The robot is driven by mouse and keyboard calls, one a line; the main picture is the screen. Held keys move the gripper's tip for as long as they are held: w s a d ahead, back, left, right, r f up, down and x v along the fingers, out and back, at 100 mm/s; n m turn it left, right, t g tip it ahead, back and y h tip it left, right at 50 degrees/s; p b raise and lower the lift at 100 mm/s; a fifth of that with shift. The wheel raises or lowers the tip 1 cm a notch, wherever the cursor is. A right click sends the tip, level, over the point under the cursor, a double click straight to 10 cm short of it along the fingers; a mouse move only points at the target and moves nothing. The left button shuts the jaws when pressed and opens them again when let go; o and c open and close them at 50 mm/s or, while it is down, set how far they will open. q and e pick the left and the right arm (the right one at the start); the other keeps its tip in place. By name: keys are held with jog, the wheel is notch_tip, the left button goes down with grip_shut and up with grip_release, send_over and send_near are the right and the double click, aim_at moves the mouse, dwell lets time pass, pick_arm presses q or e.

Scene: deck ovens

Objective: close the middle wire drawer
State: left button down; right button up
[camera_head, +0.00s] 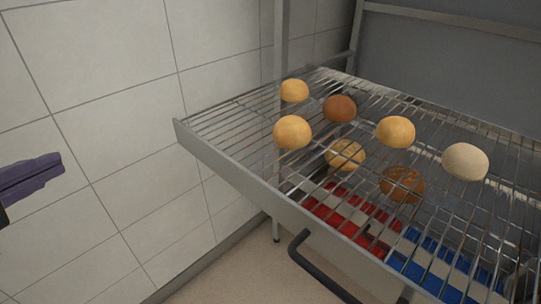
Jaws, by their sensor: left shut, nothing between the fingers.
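A wire drawer (232,164) is pulled out from a metal rack, with a flat metal front and a dark handle (318,266) low on it. Several round buns, such as a tan one (292,132), a brown one (339,109) and a pale one (465,161), show on or through its wires. My left gripper (58,163) is at the left edge, purple-fingered, shut and empty. It is apart from the drawer, to the left of its front corner. My right gripper is not in view.
Below the wires, red items (345,222) and blue items (447,262) show through. A metal rack post (279,50) stands behind the drawer's left side. A tiled wall (110,120) fills the left. Some floor (232,272) shows below the drawer front.

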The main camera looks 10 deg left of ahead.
pick_arm(q)
notch_tip(320, 180, down, 5)
jog(key=w+d+m+t+h+b, duration=0.2)
jog(key=m+t+h+b, duration=0.15)
jog(key=m+b, duration=0.45)
jog(key=m+g+h+b, duration=0.2)
jog(key=m+h+b, duration=0.7)
jog(key=m, duration=1.2)
send_near(264, 196)
jog(key=shift+h, duration=0.55)
jog(key=p+x, duration=0.3)
jog(key=x, duration=0.3)
jog(key=shift+w+f, duration=0.15)
jog(key=shift+w, duration=0.3)
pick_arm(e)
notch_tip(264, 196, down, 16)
